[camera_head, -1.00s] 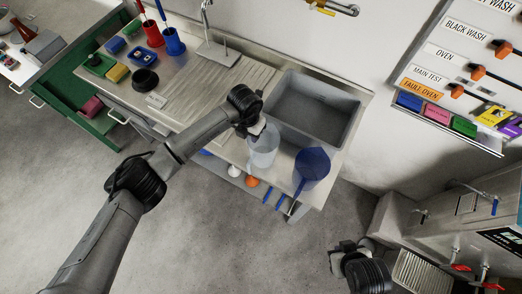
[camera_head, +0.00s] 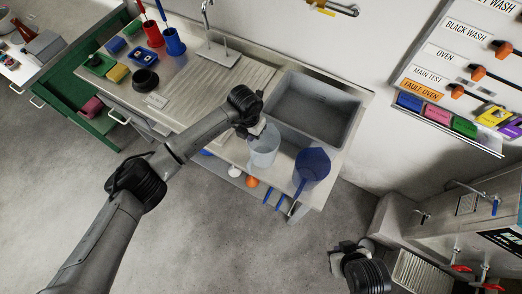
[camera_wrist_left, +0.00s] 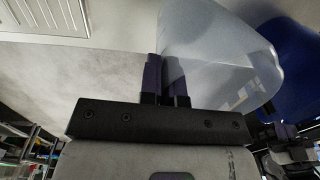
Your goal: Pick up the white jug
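The white jug (camera_head: 263,150) is translucent and stands out at the front edge of the sink counter, left of a blue jug (camera_head: 312,165). My left gripper (camera_head: 257,128) is at the jug's top. In the left wrist view, its two dark fingers (camera_wrist_left: 166,80) are close together, with the edge of the white jug (camera_wrist_left: 220,50) passing between them. One finger shows blurred through the jug wall. I cannot tell whether the jug's base touches the counter. My right gripper (camera_head: 340,258) is at the lower right, away from both jugs; its finger opening is too small to read.
A grey sink basin (camera_head: 315,108) lies behind the jugs. The blue jug is close on the right and also shows in the left wrist view (camera_wrist_left: 290,60). Red and blue cups, sponges and a black bowl (camera_head: 145,80) are on the counter's left. Open floor lies in front.

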